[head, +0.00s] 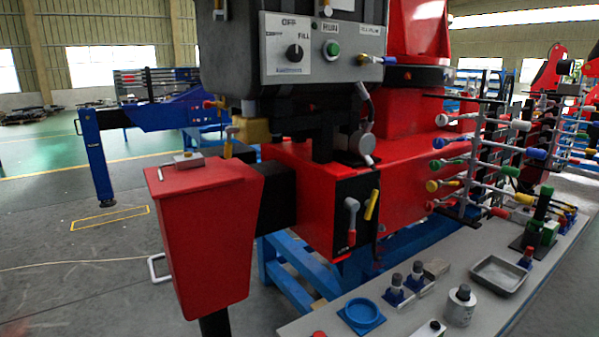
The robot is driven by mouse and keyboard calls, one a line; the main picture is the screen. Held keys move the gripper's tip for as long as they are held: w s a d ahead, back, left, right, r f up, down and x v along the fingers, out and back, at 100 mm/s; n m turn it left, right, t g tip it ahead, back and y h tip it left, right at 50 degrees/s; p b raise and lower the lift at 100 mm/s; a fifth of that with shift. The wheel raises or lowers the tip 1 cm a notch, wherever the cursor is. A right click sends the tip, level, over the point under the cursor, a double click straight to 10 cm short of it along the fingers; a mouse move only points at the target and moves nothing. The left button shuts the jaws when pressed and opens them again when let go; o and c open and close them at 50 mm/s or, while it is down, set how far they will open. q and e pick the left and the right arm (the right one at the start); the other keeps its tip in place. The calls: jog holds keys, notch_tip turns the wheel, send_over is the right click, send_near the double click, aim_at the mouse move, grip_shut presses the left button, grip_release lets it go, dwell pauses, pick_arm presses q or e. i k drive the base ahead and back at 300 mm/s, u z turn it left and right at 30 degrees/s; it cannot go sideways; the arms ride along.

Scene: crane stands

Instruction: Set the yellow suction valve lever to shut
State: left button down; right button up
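A yellow lever (371,204) sits on the black front plate (343,190) of the red crane base, near the middle of the head view. It stands close to upright, with its top leaning slightly right. I cannot read any label beside the levers, so I cannot tell which position the yellow one is in. Neither of my grippers is in view.
A grey control box (320,48) with a dial and a green button overhangs the plate. A red outrigger leg (208,235) stands at left. A grey bench (470,315) with a blue dish (361,314), a metal tray (498,274) and a lever rack (478,165) lies at right.

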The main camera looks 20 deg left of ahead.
aim_at(230, 130)
jog(key=z, duration=0.45)
jog(key=k, duration=0.65)
jog(key=z, duration=0.6)
jog(key=i, duration=1.6)
jog(key=u, duration=1.55)
jog(key=i, duration=0.65)
jog(key=u, duration=0.65)
